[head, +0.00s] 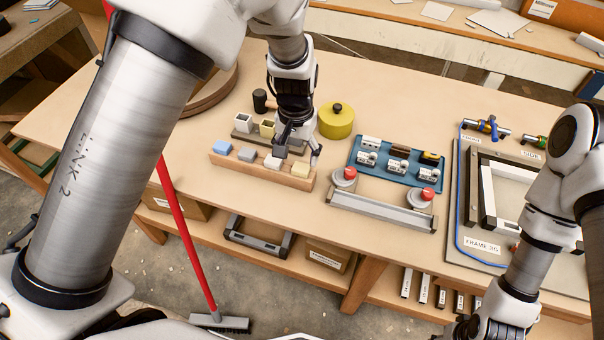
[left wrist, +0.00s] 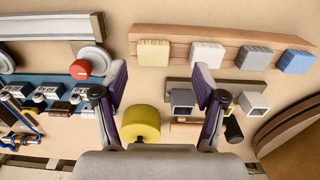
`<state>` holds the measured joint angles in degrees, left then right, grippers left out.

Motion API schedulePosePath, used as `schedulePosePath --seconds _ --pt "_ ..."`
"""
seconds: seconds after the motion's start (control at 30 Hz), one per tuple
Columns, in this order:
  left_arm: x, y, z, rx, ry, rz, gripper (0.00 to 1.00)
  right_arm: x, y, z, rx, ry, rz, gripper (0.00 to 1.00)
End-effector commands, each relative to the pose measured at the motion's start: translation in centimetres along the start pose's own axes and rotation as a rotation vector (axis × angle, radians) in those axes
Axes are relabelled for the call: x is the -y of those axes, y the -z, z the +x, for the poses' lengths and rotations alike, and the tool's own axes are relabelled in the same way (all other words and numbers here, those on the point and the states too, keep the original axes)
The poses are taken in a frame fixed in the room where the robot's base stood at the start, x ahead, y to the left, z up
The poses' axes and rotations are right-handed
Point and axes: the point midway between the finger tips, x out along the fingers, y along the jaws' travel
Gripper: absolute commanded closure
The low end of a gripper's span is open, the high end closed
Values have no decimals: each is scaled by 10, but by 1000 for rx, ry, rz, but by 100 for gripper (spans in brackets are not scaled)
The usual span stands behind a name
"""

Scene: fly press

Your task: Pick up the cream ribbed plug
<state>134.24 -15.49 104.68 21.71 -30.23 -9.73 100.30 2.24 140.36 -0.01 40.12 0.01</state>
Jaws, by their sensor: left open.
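The cream ribbed plug (head: 300,170) stands at the right end of a wooden strip (head: 240,171), beside a white plug (head: 273,162). In the left wrist view the cream plug (left wrist: 154,52) shows its ribbed face, beyond the fingertips and roughly between them. My left gripper (head: 298,152) is open, pointing down just behind the cream and white plugs. Its two fingers show apart and empty in the left wrist view (left wrist: 160,82). My right arm is at the lower right, its gripper outside the picture.
Grey (head: 247,154) and blue (head: 222,147) plugs share the strip. Behind it are a rail with open square sockets (head: 243,121), a black mallet (head: 261,101) and a yellow round container (head: 336,121). A blue tray (head: 374,178) of parts and a red-buttoned bar (head: 382,210) stand right.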

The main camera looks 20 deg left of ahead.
Motion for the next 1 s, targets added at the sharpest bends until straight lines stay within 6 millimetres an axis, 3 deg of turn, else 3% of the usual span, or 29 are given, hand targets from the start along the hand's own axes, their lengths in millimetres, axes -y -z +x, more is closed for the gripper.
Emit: schedulePosePath --seconds 0.23,0.47,0.5,0.63,0.67,1.0 --pt "-6 1 41 3 0 -1 29 0 0 -8 1 0 1 60" --pt "-6 2 47 0 0 -1 29 0 0 -8 1 0 1 60" --pt "-6 2 47 0 0 -1 33 0 0 -8 1 0 1 60" --pt "-6 1 47 1 0 -1 79 0 0 -8 1 0 1 60" --pt "-6 1 47 1 0 -1 83 0 0 -8 1 0 1 60" --pt "-6 1 46 1 0 -1 83 0 0 -7 1 0 1 60"
